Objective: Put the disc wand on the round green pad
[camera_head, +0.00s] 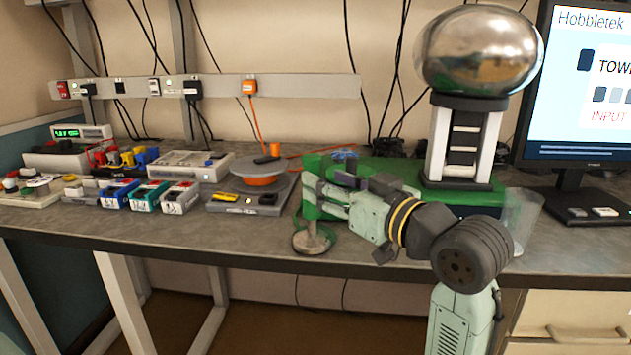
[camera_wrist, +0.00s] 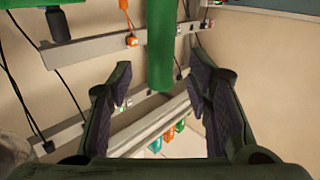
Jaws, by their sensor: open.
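The disc wand (camera_head: 311,208) stands upright near the front edge of the bench, its green handle up and its greyish disc at the bottom. The round green pad (camera_head: 297,249) shows only as a green rim around the disc, which appears to rest on it; exact contact is hard to tell. My gripper (camera_head: 326,188) is open at the handle, partly hiding it. In the wrist view, the green handle (camera_wrist: 160,45) lies between the spread fingers of my gripper (camera_wrist: 160,78), with visible gaps on both sides.
A chrome-domed generator (camera_head: 478,50) stands on a green base behind my arm. A clear beaker (camera_head: 523,215) stands right of my arm, before the monitor (camera_head: 575,95). A turntable (camera_head: 262,170) and several coloured boxes (camera_head: 118,193) fill the left. The front strip of bench is mostly free.

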